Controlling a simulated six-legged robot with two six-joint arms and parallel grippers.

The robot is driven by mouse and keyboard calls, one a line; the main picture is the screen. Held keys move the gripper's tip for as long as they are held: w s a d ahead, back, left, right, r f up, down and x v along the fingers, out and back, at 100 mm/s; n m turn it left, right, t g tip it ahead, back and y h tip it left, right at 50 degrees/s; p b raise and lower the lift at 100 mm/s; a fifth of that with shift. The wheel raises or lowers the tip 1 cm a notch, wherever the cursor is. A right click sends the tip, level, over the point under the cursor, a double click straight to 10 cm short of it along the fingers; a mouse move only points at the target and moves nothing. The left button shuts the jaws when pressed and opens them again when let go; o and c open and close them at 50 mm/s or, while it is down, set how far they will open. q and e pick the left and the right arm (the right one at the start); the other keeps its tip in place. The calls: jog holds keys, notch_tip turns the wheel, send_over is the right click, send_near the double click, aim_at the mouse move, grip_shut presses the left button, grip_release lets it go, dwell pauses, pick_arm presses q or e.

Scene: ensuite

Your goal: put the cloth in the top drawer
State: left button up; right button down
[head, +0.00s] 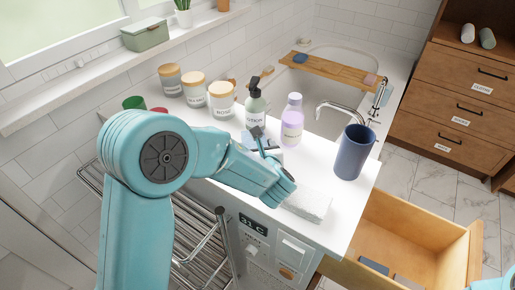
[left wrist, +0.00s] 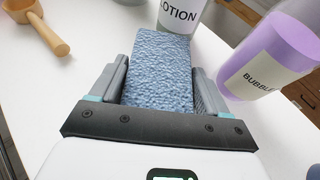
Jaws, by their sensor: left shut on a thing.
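A blue textured folded cloth (left wrist: 162,70) is between the two fingers of my left gripper (left wrist: 160,88) in the left wrist view, and the gripper is shut on it. In the head view my left gripper (head: 264,148) is over the counter, just in front of the lotion bottle, and mostly hides the cloth. An open wooden drawer (head: 425,235) is at the lower right, below the counter, with dark flat items inside. I cannot tell whether it is the top one. My right gripper is out of view.
The lotion bottle (head: 255,107) and purple bubble bottle (head: 292,120) stand close to my left gripper. A blue cup (head: 354,152) and a pale folded block (head: 308,204) are near the counter's front edge. Several lidded jars (head: 221,100) stand at the back. Closed labelled drawers (head: 463,105) are at right.

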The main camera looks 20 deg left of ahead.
pick_arm(q)
jog(key=shift+a+f, duration=0.1)
jog(key=shift+f, duration=0.1)
jog(key=o, duration=1.1)
jog(key=shift+r, duration=0.15)
